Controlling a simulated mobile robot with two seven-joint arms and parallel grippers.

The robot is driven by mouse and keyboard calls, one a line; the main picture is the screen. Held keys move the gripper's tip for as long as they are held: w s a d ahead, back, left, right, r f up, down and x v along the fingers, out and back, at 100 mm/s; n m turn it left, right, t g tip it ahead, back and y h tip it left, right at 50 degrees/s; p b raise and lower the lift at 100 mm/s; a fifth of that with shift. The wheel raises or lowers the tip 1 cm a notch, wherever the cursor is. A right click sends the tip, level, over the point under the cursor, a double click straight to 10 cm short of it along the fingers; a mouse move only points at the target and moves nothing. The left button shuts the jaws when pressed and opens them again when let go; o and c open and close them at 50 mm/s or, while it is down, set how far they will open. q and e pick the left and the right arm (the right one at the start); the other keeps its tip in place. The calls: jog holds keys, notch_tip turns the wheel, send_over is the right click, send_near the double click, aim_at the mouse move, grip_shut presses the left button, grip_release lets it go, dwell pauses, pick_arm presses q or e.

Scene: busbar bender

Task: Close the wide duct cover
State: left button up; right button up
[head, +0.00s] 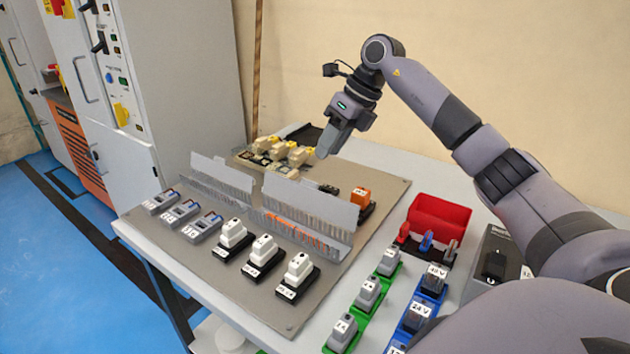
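Two slotted grey wire ducts stand on the grey mounting panel (230,283). The right duct (301,228) looks the larger and has orange wires inside. Its light grey cover (310,207) stands raised, tilted up along the far side, so this duct is open. The left duct (212,192) also has a raised cover (222,172). I cannot tell for certain which one is the wide duct. My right gripper (322,154) points down above the panel's back part, beyond the right duct's cover and apart from it. Its finger gap does not show. My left gripper is out of view.
Several terminal blocks (263,250) stand before the ducts. An orange-topped part (360,197) sits right of the right duct's cover. A red bin (438,218) and green and blue racks fill the right side. A grey cabinet (185,70) stands behind left.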

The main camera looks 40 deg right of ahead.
jog(key=f, duration=0.1)
send_over(308, 196)
jog(key=d, duration=0.2)
notch_tip(308, 196, down, 6)
jog(key=shift+f, duration=0.2)
jog(key=shift+s+a, duration=0.1)
grip_shut()
dwell(1.1)
